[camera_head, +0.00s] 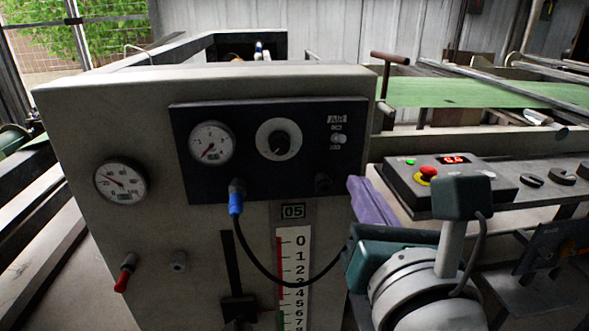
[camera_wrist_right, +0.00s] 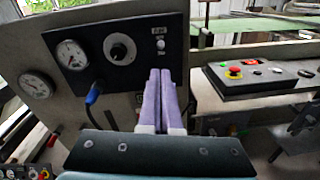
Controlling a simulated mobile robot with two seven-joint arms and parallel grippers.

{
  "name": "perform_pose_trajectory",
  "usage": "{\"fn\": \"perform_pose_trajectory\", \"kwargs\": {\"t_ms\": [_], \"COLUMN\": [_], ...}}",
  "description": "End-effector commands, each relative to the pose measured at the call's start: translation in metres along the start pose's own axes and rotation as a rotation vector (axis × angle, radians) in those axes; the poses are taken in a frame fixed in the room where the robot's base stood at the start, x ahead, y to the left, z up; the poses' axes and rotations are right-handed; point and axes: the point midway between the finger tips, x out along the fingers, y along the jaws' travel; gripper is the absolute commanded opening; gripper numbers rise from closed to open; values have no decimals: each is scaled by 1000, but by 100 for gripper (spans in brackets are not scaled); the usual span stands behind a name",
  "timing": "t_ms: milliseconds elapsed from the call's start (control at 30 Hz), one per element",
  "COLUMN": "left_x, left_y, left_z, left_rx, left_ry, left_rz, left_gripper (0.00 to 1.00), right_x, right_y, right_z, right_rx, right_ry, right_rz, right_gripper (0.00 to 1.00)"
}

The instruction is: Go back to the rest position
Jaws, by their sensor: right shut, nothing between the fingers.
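My right gripper (camera_head: 368,203) is in front of the right edge of a grey machine cabinet (camera_head: 80,245), at lower right in the head view. In the right wrist view its two purple fingers (camera_wrist_right: 160,98) lie together, shut, with nothing between them. The fingers point at the cabinet; I cannot tell whether they touch it. My left gripper is in neither view.
The cabinet carries a black panel (camera_head: 260,185) with a gauge and a knob, another gauge (camera_head: 121,182), a blue-ended hose (camera_head: 236,200), a red-tipped lever (camera_head: 124,274) and a number scale (camera_head: 295,270). A control box (camera_head: 445,190) with a red button stands right. Green sheet (camera_head: 450,92) lies behind.

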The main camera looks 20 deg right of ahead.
Motion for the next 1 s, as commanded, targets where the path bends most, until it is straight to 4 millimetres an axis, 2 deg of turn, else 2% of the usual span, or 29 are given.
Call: {"fn": "perform_pose_trajectory", "kwargs": {"t_ms": [433,567,667,733,833,933,1000], "left_x": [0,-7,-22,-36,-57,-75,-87], "left_y": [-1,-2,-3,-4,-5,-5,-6], "left_z": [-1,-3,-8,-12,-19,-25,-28], "left_rx": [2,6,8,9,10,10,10], "left_ry": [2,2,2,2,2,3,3], "left_rz": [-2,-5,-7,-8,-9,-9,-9], "left_gripper": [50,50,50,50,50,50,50], "right_x": [0,-2,-11,-26,-60,-96,-119], "right_y": [1,13,43,72,104,108,94], "right_z": [0,15,40,56,60,46,35], "right_rx": [0,-101,-380,-687,-1213,-1728,-2049], "right_ry": [-1,-20,-70,-128,-227,-320,-370], "right_rz": [0,65,227,389,647,908,1094], "right_gripper": [0,0,0,0,0,0,0]}}
